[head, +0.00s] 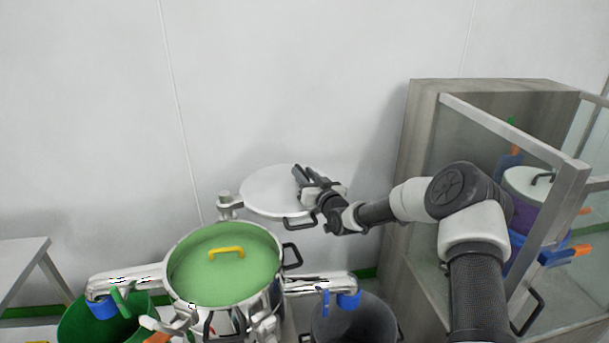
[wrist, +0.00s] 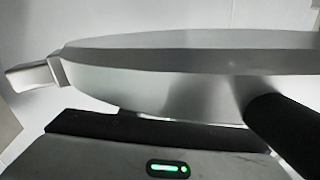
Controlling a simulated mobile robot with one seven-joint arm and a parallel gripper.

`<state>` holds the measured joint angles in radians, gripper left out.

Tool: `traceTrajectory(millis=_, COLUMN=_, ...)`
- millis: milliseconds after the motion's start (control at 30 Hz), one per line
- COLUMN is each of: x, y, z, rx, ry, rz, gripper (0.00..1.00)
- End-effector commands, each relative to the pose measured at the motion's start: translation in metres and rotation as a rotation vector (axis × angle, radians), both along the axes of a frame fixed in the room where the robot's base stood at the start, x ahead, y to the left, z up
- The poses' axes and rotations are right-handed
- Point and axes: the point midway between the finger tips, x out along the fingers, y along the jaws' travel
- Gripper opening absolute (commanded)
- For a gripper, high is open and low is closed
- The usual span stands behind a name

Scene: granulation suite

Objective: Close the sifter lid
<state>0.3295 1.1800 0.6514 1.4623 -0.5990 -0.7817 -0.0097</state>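The sifter (head: 222,265) is a round steel vessel with a green inner surface and a yellow handle (head: 226,252), at the lower middle of the head view. Its pale round lid (head: 270,190) is swung out behind and to the right, beside a hinge post (head: 228,205), leaving the sifter top uncovered. A dark lid handle (head: 300,223) shows at the lid's near right edge. My gripper (head: 300,178) is at the lid's right side, its fingers overlapping the lid in view. The lid (wrist: 180,75) fills much of the wrist view, very close. Finger gap and contact are unclear.
A green bin (head: 75,325) stands left of the sifter and a dark grey bin (head: 355,325) right of it, under steel spouts. A glass-fronted cabinet (head: 420,130) stands at the right, close to my arm. A wall is behind the lid.

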Motion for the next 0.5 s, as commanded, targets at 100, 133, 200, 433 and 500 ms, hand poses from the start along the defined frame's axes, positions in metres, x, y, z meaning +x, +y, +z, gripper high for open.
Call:
traceTrajectory(millis=100, x=-0.0001, y=-0.0002, z=0.0000, rx=0.000, ry=0.000, rz=0.000, gripper=0.19)
traceTrajectory(millis=133, x=-0.0001, y=-0.0002, z=0.0001, rx=0.000, ry=0.000, rz=0.000, gripper=0.14)
traceTrajectory(millis=200, x=-0.0003, y=-0.0001, z=0.0000, rx=0.000, ry=0.000, rz=0.000, gripper=0.02)
traceTrajectory(millis=433, x=-0.0005, y=0.0004, z=0.0002, rx=0.001, ry=0.000, rz=0.000, gripper=0.00)
traceTrajectory(millis=500, x=-0.0016, y=0.0004, z=0.0002, rx=0.001, ry=0.000, rz=-0.002, gripper=0.00)
